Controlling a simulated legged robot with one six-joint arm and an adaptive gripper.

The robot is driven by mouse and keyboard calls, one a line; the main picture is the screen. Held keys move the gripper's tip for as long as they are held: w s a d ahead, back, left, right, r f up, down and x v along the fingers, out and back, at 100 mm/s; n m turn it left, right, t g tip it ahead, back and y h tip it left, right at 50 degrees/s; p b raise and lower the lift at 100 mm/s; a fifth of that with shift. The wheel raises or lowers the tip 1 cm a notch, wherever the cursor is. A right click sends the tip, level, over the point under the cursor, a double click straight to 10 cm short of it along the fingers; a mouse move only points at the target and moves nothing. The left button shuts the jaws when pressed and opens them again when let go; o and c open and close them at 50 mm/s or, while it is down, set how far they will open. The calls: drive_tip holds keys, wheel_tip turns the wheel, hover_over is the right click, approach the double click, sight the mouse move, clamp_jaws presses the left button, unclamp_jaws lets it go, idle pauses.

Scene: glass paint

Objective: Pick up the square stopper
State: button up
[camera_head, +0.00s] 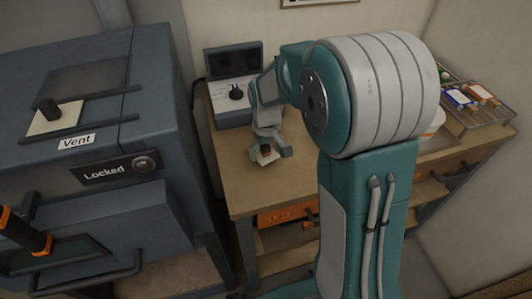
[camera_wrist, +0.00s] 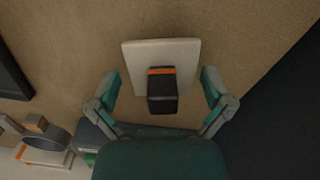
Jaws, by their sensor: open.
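The square stopper (camera_wrist: 135,62) is a pale square plate with a black handle that has an orange band. It lies on the tan table top, and in the head view its pale plate (camera_head: 266,158) shows beneath my gripper (camera_head: 268,152). In the wrist view my gripper (camera_wrist: 161,90) is open, with one finger on each side of the black handle. Gaps show between the fingers and the handle, so nothing is gripped. In the head view my gripper partly hides the stopper.
The table (camera_head: 233,172) has bare surface around the stopper. A dark device with a screen (camera_head: 233,62) stands at its back left. A large grey furnace (camera_head: 140,215) labelled "Vent" and "Locked" is at left. A tray of coloured boxes (camera_head: 448,118) is at right.

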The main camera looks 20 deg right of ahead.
drive_tip(key=shift+a+f, duration=0.2)
drive_tip(key=shift+f, duration=0.15)
drive_tip(key=shift+d, duration=0.1)
drive_tip(key=c, duration=0.9)
drive_tip(key=shift+r, duration=0.1)
drive_tip(key=shift+r, duration=0.25)
wheel_tip(320, 180, up, 2)
drive_tip(key=shift+r, duration=0.15)
drive_tip(key=s+a+r, duration=0.1)
drive_tip(key=s+r, duration=0.3)
drive_tip(key=s+a+r, duration=0.1)
drive_tip(key=s+r, duration=0.3)
drive_tip(key=s, duration=0.1)
drive_tip(key=s+a+r, duration=0.1)
drive_tip(key=s+r, duration=0.3)
drive_tip(key=r, duration=0.1)
drive_tip(key=shift+s+a, duration=0.3)
drive_tip(key=shift+a, duration=0.05)
